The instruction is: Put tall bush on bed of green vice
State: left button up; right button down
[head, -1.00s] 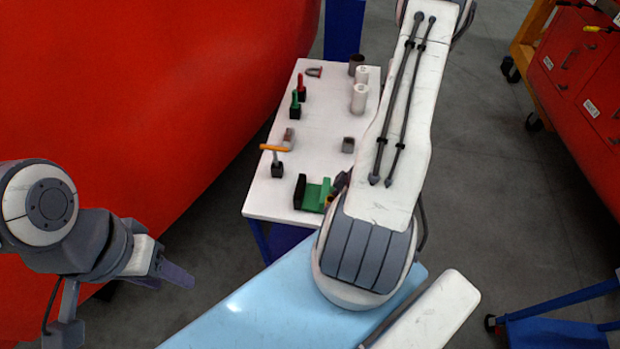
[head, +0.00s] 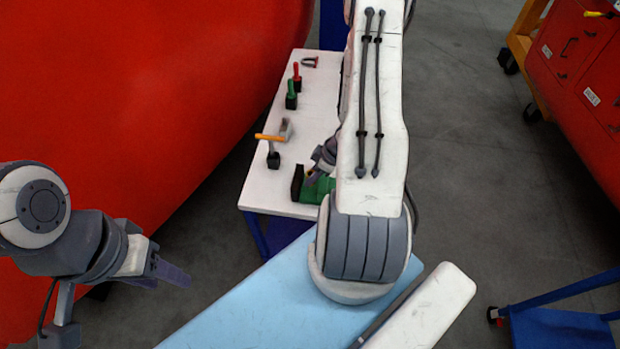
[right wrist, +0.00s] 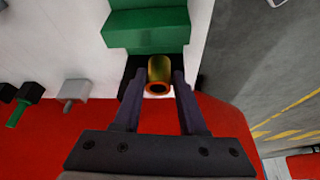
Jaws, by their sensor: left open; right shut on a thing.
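The tall bush (right wrist: 158,74) is a small hollow brass-coloured cylinder. In the right wrist view it sits between the fingers of my right gripper (right wrist: 157,88), which is shut on it. The green vice (head: 318,190) stands at the near end of the white table, its black jaw on the left. In the right wrist view its green body (right wrist: 148,28) is just beyond the bush. In the head view my right gripper (head: 314,178) is over the vice and the bush is hidden. Whether the bush touches the vice I cannot tell. My left gripper (head: 172,274) is open and empty, far left of the table.
A large red body (head: 130,90) borders the table on the left. My right arm hides the table's right side.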

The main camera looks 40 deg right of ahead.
aim_at(310, 188)
jog(key=shift+w+d+f, duration=0.1)
jog(key=shift+w+f, duration=0.35)
jog(key=shift+w, duration=0.3)
notch_tip(310, 188, down, 4)
jog(key=shift+r+p, duration=0.1)
jog(key=shift+p, duration=0.25)
jog(key=shift+f, duration=0.2)
jog(key=shift+f, duration=0.15)
jog(key=shift+c, duration=2.3)
grip_release()
jog(key=shift+r, duration=0.2)
